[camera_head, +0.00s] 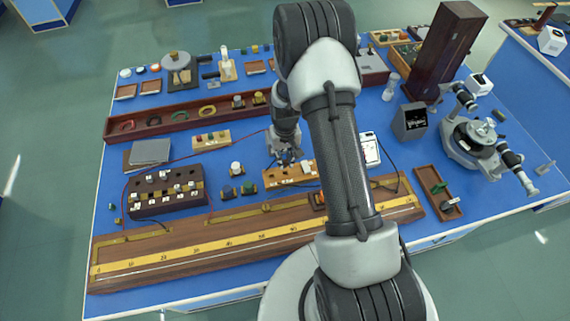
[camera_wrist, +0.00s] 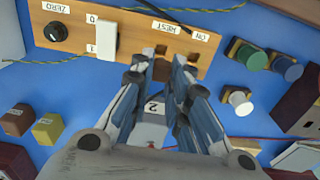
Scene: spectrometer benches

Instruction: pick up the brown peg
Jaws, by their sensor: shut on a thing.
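My gripper (camera_wrist: 163,68) is at the near edge of a wooden panel box with ZERO, REST and ON labels (camera_wrist: 128,27). Its fingers are closed on the brown peg (camera_wrist: 161,66), which shows only as a small dark brown patch between the fingertips. The peg's full shape and whether it still touches the panel cannot be made out. In the head view my gripper (camera_head: 288,157) points down above the same panel box (camera_head: 283,178), and the peg is not distinguishable there.
A black knob (camera_wrist: 55,32) and a white switch (camera_wrist: 107,39) are on the panel. Green, blue and white capped pieces (camera_wrist: 238,98) stand to its right. A dark block of white-topped pegs (camera_head: 165,192) and a long scale board (camera_head: 220,246) lie nearby on the blue bench.

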